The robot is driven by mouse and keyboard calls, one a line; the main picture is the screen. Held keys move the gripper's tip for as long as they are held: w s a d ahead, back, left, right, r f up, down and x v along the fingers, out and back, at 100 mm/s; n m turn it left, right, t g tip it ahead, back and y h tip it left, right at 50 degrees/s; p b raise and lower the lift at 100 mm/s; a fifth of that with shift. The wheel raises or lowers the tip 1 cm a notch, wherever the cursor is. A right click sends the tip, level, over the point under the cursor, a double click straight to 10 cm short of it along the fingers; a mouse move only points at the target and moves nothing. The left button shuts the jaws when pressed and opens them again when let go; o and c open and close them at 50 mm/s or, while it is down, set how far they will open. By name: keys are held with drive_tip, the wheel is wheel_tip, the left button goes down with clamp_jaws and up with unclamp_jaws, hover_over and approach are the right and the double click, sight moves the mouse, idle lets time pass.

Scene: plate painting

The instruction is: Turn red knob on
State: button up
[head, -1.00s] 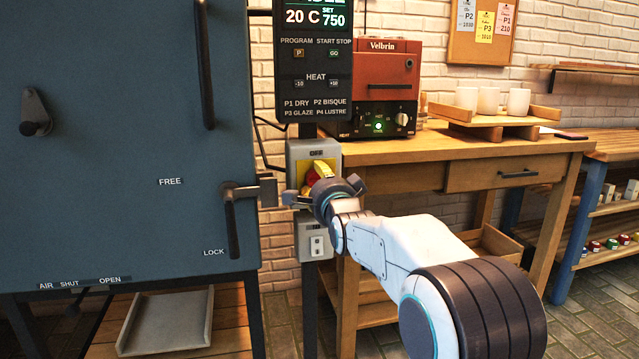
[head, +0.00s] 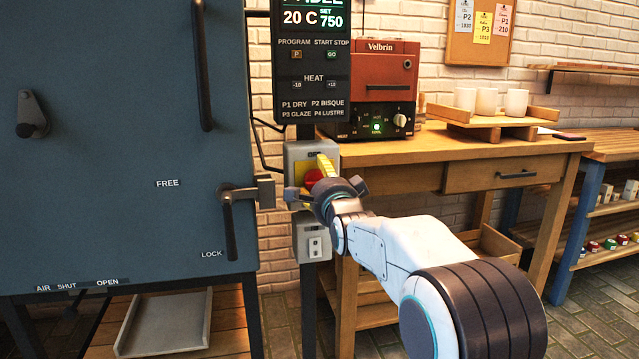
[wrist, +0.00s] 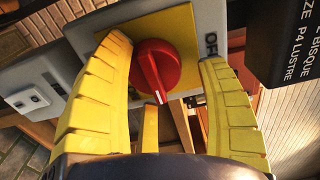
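The red knob (wrist: 155,72) sits on a yellow plate (wrist: 180,28) on a grey switch box; a white line on it points toward the bottom of the wrist view. An OFF label (wrist: 212,48) is right of it. In the head view the red knob (head: 313,178) is partly hidden by my gripper (head: 320,172). My gripper (wrist: 165,58) is open, with a yellow finger on each side of the knob. The left finger is close to the knob; I cannot tell if it touches. A gap shows between knob and right finger.
A blue kiln door (head: 110,120) with a handle (head: 229,225) stands just left of the box. The control panel (head: 312,75) hangs above it, reading 20 C, set 750. A wooden table (head: 440,150) with a red Velbrin device (head: 385,70) is to the right.

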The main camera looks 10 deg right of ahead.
drive_tip(key=shift+o, duration=0.3)
drive_tip(key=shift+a+f, duration=0.1)
drive_tip(key=shift+s, duration=0.25)
drive_tip(key=s, duration=1.1)
drive_tip(key=shift+s, duration=0.25)
